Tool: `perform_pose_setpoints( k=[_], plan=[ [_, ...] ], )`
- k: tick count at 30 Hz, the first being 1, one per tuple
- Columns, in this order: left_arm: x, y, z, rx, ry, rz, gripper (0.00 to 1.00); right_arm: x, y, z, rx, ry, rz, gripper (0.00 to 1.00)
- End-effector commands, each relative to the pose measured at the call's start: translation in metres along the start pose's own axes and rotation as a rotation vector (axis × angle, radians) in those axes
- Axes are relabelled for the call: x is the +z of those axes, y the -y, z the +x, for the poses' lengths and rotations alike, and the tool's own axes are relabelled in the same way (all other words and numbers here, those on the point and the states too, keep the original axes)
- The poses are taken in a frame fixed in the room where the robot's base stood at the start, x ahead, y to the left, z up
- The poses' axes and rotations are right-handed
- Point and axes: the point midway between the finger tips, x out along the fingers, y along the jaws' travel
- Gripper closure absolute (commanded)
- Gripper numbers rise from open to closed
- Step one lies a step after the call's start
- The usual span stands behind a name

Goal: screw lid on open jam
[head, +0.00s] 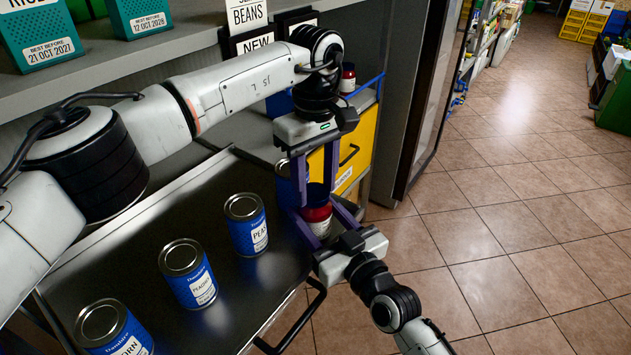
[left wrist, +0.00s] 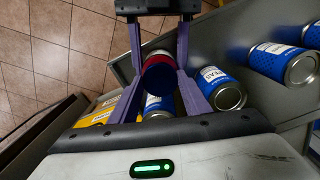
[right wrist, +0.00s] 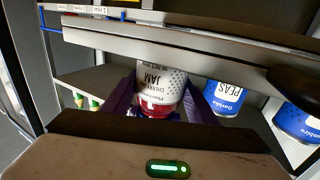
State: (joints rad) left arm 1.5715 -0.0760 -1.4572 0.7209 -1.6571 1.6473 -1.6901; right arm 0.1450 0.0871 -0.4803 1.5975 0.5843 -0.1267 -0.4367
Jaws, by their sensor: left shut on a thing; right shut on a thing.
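The cherry jam jar (head: 318,216) is red with a white label and is held over the right edge of the dark tray. My right gripper (head: 331,222) is shut around its body from the front right. The jar's label shows upside down in the right wrist view (right wrist: 160,85). A dark blue lid (head: 316,194) is at the jar's top, between the purple fingers of my left gripper (head: 317,192), which comes from above. The lid also shows in the left wrist view (left wrist: 158,73). Whether the lid is threaded on cannot be told.
Several blue cans, a peas can (head: 246,225) nearest, stand on the dark metal tray (head: 262,290) left of the jar. A yellow box (head: 362,140) and another small jar (head: 347,78) are behind. The tiled floor at right is clear.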

Motion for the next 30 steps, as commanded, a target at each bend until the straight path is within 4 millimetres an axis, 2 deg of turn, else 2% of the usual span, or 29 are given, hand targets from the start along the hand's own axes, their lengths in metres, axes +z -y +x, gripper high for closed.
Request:
perform_pose_setpoints(
  k=[9,15,21,29,30],
  plan=[
    [-0.0005,0.0011,-0.0004,0.002,-0.001,0.716,0.78,0.0007,-0.0004,-0.0001,0.001,0.002,-0.001,1.0],
    [-0.0009,0.0017,0.0,0.001,-0.001,1.101,0.78,0.0008,-0.0004,-0.0001,0.001,0.002,0.0,1.0],
    [-0.0008,0.0019,0.0002,0.001,0.0,1.264,0.78,0.0008,-0.0005,-0.0001,0.001,0.002,0.0,1.0],
    [-0.0007,0.0019,0.0002,0.001,0.0,1.272,0.78,0.0009,-0.0006,-0.0001,0.001,0.002,0.0,1.0],
    [-0.0006,0.0019,0.0002,0.001,0.0,1.272,0.55,0.0009,-0.0006,-0.0001,0.001,0.002,0.0,1.0]
  ],
)
